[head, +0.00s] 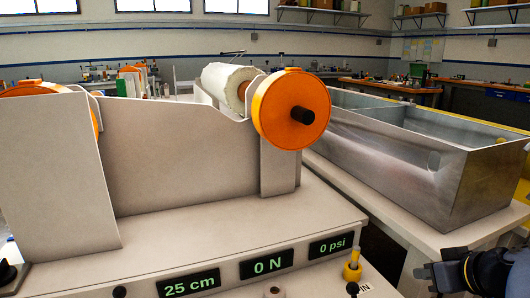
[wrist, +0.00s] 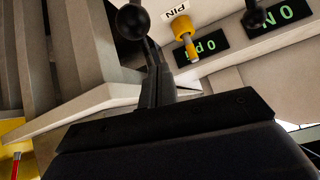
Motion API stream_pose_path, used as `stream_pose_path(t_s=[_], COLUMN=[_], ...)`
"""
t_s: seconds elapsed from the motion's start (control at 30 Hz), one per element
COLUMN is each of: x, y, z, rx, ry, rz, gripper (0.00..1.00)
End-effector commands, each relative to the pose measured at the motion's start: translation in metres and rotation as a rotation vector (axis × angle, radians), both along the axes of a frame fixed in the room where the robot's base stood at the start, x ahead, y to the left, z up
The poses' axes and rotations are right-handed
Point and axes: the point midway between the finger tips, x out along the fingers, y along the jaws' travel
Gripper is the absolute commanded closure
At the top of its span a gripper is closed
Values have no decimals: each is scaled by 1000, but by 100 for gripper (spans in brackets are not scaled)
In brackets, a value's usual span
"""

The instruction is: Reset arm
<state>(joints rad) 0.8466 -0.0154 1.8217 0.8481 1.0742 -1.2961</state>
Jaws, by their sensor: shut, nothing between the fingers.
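My gripper (head: 420,274) is at the lower right of the head view, dark and partly cut off by the frame edge. It is beside the machine's front right corner and in front of the metal bath. In the wrist view my gripper (wrist: 150,48) has its narrow black fingers together, with nothing held. The fingertips appear close to a black ball knob (wrist: 132,22); I cannot tell whether they touch it.
The grey machine (head: 185,150) has an orange wheel (head: 291,109), a white roll (head: 228,82) and lit displays reading 25 cm, 0 N and 0 psi. A yellow pin (head: 352,268) stands on its front. The metal bath (head: 400,165) is on the right.

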Motion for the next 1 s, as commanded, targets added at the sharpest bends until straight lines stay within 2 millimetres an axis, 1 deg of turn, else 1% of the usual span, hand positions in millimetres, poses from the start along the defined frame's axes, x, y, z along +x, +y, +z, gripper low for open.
stream_pose_path(t_s=[0.03, 0.3, 1.0], x=[2, 9, 34], y=[2, 8, 17], z=[5, 2, 0], rx=[-4, -35, -105], ry=[12, 72, 269], rz=[3, 12, 12], gripper=[100, 100, 100])
